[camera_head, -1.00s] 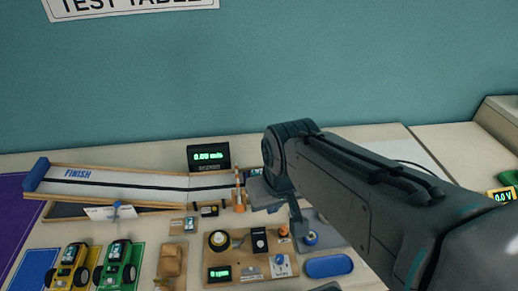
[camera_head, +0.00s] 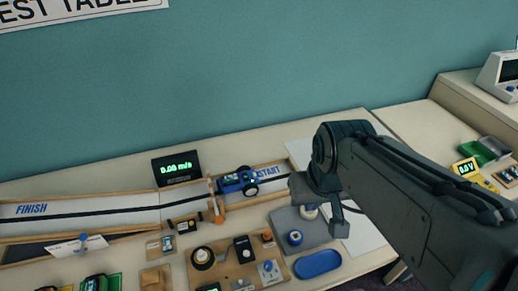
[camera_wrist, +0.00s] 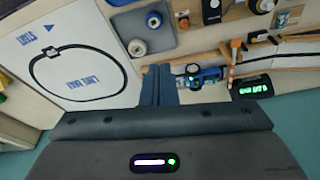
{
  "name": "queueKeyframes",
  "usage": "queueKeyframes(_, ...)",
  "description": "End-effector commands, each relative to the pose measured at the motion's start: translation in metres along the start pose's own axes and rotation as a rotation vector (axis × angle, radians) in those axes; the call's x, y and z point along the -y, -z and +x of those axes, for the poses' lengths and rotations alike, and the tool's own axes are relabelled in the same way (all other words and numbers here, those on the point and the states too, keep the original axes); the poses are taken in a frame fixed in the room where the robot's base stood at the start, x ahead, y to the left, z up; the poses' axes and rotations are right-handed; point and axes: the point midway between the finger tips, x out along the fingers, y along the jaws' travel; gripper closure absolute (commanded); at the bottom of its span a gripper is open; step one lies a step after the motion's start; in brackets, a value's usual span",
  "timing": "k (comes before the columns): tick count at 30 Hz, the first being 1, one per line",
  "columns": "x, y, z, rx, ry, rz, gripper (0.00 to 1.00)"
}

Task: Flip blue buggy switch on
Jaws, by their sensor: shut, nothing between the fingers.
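The blue buggy (camera_head: 237,181) stands on the white track near the START mark, beside an orange-and-white gate post. In the wrist view the blue buggy (camera_wrist: 208,74) is just right of my fingers. Its switch is too small to make out. My gripper (camera_head: 338,220) is shut and empty, to the right of the buggy and apart from it, by the START end of the track. In the wrist view my gripper (camera_wrist: 159,84) shows as closed fingers pointing up the picture, partly over the track's end.
The track (camera_head: 120,206) runs left to FINISH. A speed display (camera_head: 176,168) reading 0.00 m/s stands behind it. In front lie a grey mat (camera_head: 312,239) with round parts, a blue tray (camera_head: 318,264) and a wooden board (camera_head: 228,268) with instruments. White paper lies on the right.

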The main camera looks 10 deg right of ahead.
Motion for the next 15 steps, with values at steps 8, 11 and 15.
queueKeyframes(8,0.0,0.0,0.0,0.0,0.0,0.0,1.0)
queueKeyframes(11,0.001,0.003,0.0,0.001,0.004,-0.003,1.0)
queueKeyframes(15,0.005,0.025,0.004,0.004,0.025,-0.014,1.0)
